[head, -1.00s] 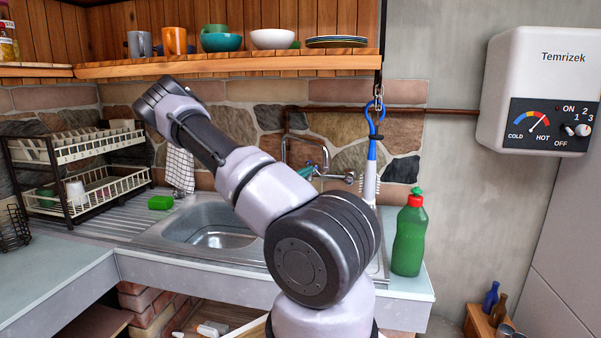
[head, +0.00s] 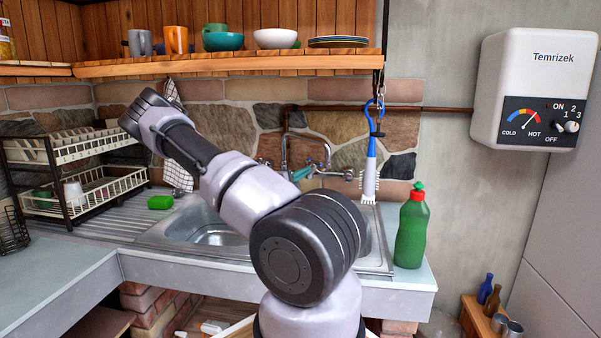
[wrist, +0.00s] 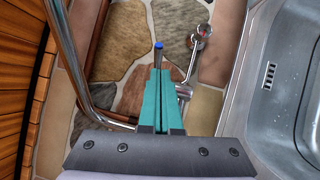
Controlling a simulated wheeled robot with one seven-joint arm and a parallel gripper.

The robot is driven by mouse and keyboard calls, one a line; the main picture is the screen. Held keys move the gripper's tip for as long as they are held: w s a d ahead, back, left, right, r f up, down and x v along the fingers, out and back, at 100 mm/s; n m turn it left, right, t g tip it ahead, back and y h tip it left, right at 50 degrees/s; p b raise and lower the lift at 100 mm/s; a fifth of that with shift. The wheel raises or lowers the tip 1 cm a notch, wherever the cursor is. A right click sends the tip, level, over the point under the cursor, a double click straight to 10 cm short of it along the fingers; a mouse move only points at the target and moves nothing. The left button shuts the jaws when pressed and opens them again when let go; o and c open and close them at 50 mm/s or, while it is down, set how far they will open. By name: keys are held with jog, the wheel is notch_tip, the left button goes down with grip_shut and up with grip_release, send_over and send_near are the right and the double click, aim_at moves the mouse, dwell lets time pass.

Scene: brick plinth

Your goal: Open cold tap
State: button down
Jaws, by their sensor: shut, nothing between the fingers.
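The chrome tap (head: 305,150) is on the stone wall behind the sink, with an arched spout. One handle (head: 348,174) sits right of the spout and another (head: 263,162) left of it. In the wrist view, one handle (wrist: 202,31) bears a red mark. No cold mark is clearly readable on the other handle. My gripper (head: 303,173) has teal fingers, shut and empty, in front of the tap near the spout; they also show in the wrist view (wrist: 158,75). A thin dark rod with a blue end (wrist: 159,46) shows beyond the fingertips; I cannot tell what it belongs to.
The steel sink (head: 210,236) lies below the tap. A blue-handled brush (head: 371,165) hangs just right of the tap. A green bottle (head: 411,232) stands on the counter at right. A shelf with dishes (head: 230,63) runs above, and a dish rack (head: 75,175) stands left.

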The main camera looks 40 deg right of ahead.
jog(key=s+a+f, duration=0.1)
jog(key=s+a, duration=0.4)
jog(key=a, duration=0.3)
jog(key=shift+a+f, duration=0.2)
jog(key=shift+a, duration=0.2)
jog(key=shift+s, duration=0.1)
